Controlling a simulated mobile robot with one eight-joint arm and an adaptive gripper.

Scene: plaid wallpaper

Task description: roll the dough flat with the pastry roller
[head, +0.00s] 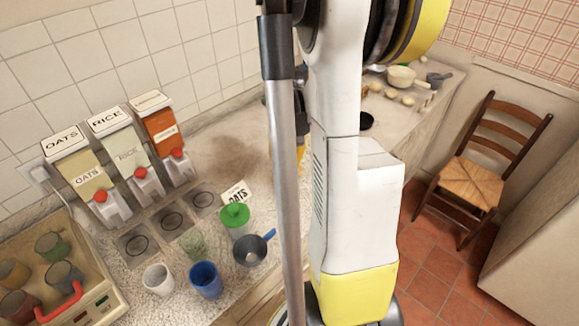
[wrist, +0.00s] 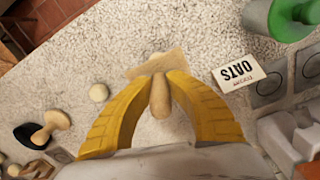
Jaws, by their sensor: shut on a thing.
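My gripper (wrist: 163,82) shows in the wrist view with its two yellow fingers shut on the wooden handle of the pastry roller (wrist: 160,100). A tan piece lies crosswise at the handle's far end, just beyond the fingertips. It looks like the roller's head; I cannot tell whether it touches the counter. A small pale round lump, perhaps dough (wrist: 98,92), lies on the counter to the left, apart from the gripper. In the head view my arm hides most of the gripper and the roller.
A wooden knobbed tool (wrist: 55,121) lies at left in the wrist view. An OATS card (wrist: 238,71) and a green-lidded cup (head: 235,219) stand near dispensers (head: 128,152). Cups and a blue-handled pan (head: 250,250) crowd the near counter. A bowl (head: 400,76) stands farther back.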

